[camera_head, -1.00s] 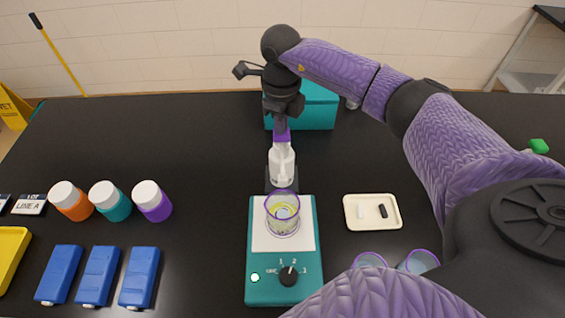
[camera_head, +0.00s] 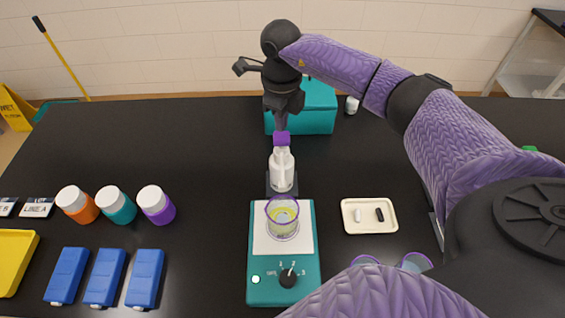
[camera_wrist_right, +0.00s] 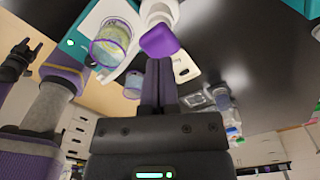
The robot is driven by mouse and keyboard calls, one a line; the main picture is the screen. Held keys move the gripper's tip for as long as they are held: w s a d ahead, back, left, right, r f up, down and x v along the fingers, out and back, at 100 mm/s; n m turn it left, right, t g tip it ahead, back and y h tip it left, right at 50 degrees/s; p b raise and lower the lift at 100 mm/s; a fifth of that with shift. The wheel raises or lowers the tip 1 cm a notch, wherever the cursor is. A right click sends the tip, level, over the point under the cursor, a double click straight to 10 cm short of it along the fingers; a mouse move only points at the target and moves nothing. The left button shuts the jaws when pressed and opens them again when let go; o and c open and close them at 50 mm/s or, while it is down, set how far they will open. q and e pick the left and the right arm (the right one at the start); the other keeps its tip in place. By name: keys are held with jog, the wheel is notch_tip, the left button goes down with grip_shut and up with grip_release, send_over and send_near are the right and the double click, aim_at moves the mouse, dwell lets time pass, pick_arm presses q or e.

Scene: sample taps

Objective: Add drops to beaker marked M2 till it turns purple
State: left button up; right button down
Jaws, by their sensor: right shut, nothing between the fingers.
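A clear beaker (camera_head: 282,222) with a purple rim holds yellowish liquid and stands on the white top of a teal stirrer (camera_head: 255,285). No M2 mark is legible on it. A white dispenser (camera_head: 282,168) with a purple tap (camera_head: 282,139) stands just behind the beaker. My right gripper (camera_head: 281,124) is shut and empty, pointing down right at the purple tap. In the right wrist view its fingers (camera_wrist_right: 158,70) end by the tap (camera_wrist_right: 161,40); I cannot tell whether they touch. My left gripper (camera_wrist_right: 20,58) shows small at the left of that view, its jaws unclear.
A cream tray (camera_head: 369,226) with a white and a black bar lies right of the stirrer. Two more beakers (camera_head: 416,263) are partly hidden by my right arm. Capped bottles (camera_head: 115,205) and blue cases (camera_head: 105,277) stand left. A teal box (camera_head: 312,118) is behind.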

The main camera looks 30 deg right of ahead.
jog(key=shift+r, duration=0.25)
notch_tip(320, 180, up, 6)
jog(key=p, duration=0.5)
jog(key=shift+f, duration=0.25)
